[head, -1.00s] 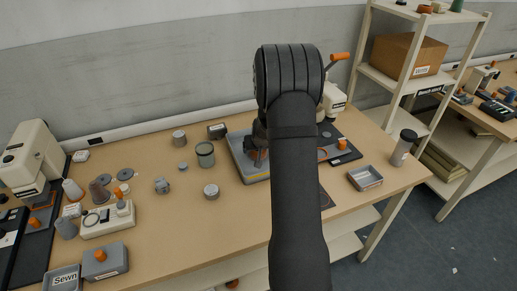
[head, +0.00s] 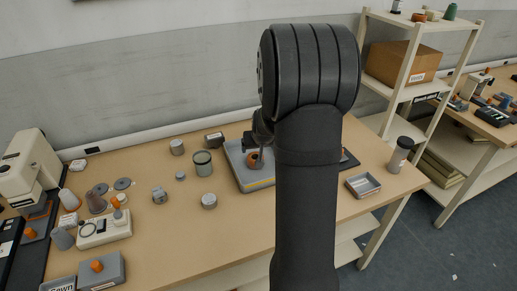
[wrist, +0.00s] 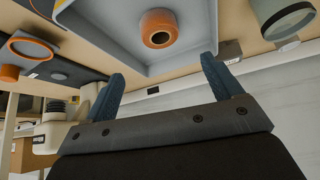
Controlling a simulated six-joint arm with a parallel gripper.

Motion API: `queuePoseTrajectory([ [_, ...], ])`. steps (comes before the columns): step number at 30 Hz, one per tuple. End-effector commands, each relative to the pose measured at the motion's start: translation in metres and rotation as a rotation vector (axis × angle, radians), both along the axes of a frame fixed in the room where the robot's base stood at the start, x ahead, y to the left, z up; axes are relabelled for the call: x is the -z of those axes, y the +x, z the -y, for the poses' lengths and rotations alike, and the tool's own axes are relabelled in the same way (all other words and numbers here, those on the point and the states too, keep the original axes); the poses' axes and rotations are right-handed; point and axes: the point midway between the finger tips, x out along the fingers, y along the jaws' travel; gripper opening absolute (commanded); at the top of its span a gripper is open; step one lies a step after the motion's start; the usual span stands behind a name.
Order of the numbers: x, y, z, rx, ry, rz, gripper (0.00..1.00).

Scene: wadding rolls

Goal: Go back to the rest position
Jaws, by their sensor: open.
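My arm rises through the middle of the head view, its large dark joint covering part of the bench. My gripper shows in the wrist view (wrist: 160,80), with two blue fingers apart and nothing between them. The wrist picture is upside down. A grey tray (head: 242,178) lies on the bench behind my arm. An orange ring-shaped roll (wrist: 158,28) sits in this tray, apart from my fingers. It also shows in the head view (head: 254,160), just below my dark wrist. My fingertips are hard to make out in the head view.
Several tins and spools stand left of the tray, including a grey-green tin (head: 203,165). A small grey tray (head: 363,186) and a dark-lidded cup (head: 400,155) are at the right. A shelf rack (head: 405,85) stands behind.

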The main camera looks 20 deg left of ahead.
Motion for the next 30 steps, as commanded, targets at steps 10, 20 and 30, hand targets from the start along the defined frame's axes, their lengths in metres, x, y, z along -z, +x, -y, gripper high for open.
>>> queuePoseTrajectory([
  [10, 0.001, 0.000, 0.000, 0.000, 0.000, 0.000, 0.84],
  [20, 0.029, 0.015, -0.010, -0.001, -0.001, -0.003, 0.84],
  [30, 0.072, 0.038, -0.025, -0.001, -0.001, -0.003, 0.84],
])
